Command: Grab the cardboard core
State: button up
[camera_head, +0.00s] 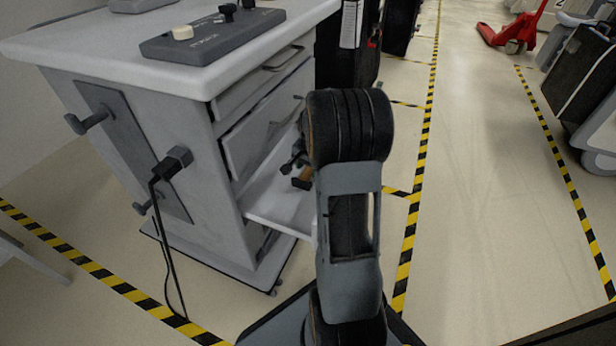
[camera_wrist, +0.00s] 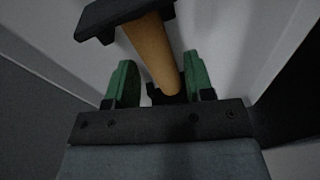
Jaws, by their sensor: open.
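The cardboard core (camera_wrist: 152,52) is a brown tube in the wrist view. Its near end lies between the two green fingertips of my gripper (camera_wrist: 161,82), closer to the right finger. The fingers are apart, with a gap at the left of the core. A black piece (camera_wrist: 124,14) crosses the core's far part. In the head view a small brown bit of the core (camera_head: 303,178) shows beside my arm, over the open drawer (camera_head: 285,207). My arm hides most of it there, and the gripper's tips are hidden in that view.
The drawer belongs to a grey cart (camera_head: 110,95) with a white top; a dark panel with knobs (camera_head: 205,38) sits on top. A cable hangs from its side. Black-and-yellow floor tape (camera_head: 419,150) runs along the open aisle. A red pallet jack (camera_head: 512,35) stands far off.

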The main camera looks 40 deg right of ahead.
jog(key=shift+w+f, duration=0.1)
jog(key=shift+f, duration=0.55)
jog(key=shift+c, duration=0.2)
jog(key=c, duration=0.7)
